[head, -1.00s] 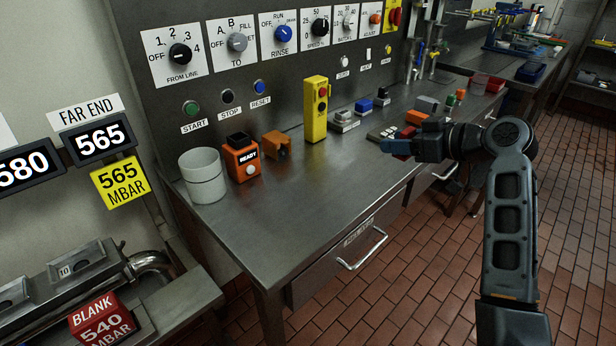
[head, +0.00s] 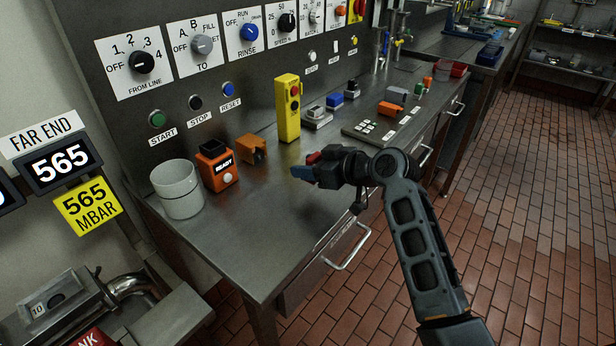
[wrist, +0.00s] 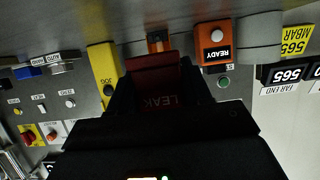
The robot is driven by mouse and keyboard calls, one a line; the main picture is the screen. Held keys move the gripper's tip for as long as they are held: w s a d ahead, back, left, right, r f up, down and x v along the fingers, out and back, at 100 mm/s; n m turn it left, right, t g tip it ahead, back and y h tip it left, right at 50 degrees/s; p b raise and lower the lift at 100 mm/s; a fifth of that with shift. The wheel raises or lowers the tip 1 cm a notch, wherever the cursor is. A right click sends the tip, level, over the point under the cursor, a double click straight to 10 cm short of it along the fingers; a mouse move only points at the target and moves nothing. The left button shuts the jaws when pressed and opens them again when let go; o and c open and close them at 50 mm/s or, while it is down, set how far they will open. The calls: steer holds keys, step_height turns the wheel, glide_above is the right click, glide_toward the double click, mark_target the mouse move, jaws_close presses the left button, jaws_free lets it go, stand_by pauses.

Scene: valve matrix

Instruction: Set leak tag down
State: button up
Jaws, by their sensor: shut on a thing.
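The leak tag is a dark red block lettered LEAK (wrist: 158,88), held between the fingers in the wrist view. My gripper (head: 312,169) is shut on it over the front part of the steel bench (head: 235,235). In the head view a red piece and a blue piece show at the finger ends; I cannot tell which is the tag. The tag appears to be above the bench top, and its exact height is unclear.
A grey cup (head: 178,190), an orange READY box (head: 217,167), a small orange block (head: 251,149) and a yellow pendant (head: 288,108) stand along the back. A keypad (head: 375,128) lies to the right. The bench front left is clear.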

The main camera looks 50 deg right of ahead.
mark_target(308, 191)
steer(key=shift+w+a+f, duration=0.1)
steer(key=shift+a+f, duration=0.05)
steer(key=shift+f, duration=1.95)
steer(key=shift+f, duration=0.15)
steer(key=o, duration=1)
